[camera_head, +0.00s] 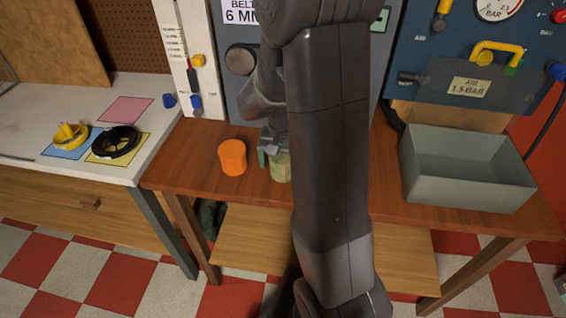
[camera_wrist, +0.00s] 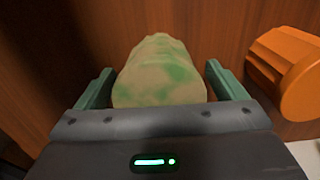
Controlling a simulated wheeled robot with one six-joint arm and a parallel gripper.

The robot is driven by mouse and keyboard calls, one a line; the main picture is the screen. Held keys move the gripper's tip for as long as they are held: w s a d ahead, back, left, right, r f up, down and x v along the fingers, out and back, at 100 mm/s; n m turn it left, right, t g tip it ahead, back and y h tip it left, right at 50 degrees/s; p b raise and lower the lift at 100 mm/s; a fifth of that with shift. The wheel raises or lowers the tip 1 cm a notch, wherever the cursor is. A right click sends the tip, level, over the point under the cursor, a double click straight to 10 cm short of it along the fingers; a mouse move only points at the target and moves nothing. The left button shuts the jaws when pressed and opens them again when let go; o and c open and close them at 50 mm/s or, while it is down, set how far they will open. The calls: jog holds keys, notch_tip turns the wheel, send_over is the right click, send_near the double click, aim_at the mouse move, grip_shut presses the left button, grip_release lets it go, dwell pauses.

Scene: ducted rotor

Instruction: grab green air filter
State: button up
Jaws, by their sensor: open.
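The green air filter (camera_head: 281,167) is a mottled pale green and cream cylinder on the wooden table, partly hidden behind my arm in the head view. In the wrist view the filter (camera_wrist: 160,75) lies between the two fingers of my gripper (camera_wrist: 160,84). The fingers are open, one on each side, with visible gaps to the filter. My gripper (camera_head: 272,150) also shows in the head view at the filter, largely covered by my arm.
An orange cylinder (camera_head: 232,157) stands just left of the filter; it also shows close to the right finger in the wrist view (camera_wrist: 287,75). A grey bin (camera_head: 468,187) sits at the table's right. A white bench (camera_head: 60,105) with a yellow part and a black ring is at left.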

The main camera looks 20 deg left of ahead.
jog(key=shift+f, duration=0.35)
jog(key=shift+c, duration=0.4)
jog(key=c, duration=1)
jog(key=shift+r, duration=0.1)
jog(key=shift+c, duration=0.2)
